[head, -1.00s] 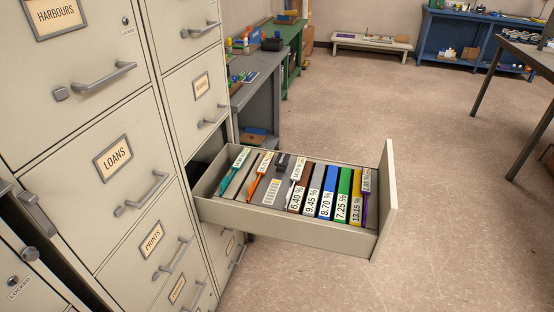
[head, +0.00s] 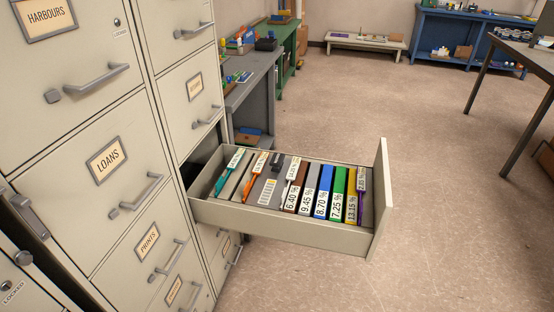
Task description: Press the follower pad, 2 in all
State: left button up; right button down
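An open cabinet drawer (head: 280,220) sticks out to the right, holding a row of upright files. Near its middle is a grey block with a pale label (head: 267,192). A small dark part (head: 278,162) at this block's far end looks like the follower pad, but it is too small to be sure. To its right stand files with percent labels, among them a brown (head: 298,187), a blue (head: 323,190) and a green one (head: 338,192). To its left are files with teal (head: 231,169) and orange (head: 252,182) tabs. Neither gripper is in view.
Shut cabinet drawers, including one labelled LOANS (head: 107,160), fill the left side with protruding handles. The open drawer's front panel (head: 381,200) stands tall at its right end. A grey bench (head: 255,85) is behind. Floor to the right is clear up to a dark table (head: 525,55).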

aim_at(276, 161)
jog(key=i+l, duration=0.4)
jog(key=i, duration=0.25)
jog(key=i+l+u, duration=0.1)
jog(key=i+l, duration=0.35)
jog(key=i, duration=0.15)
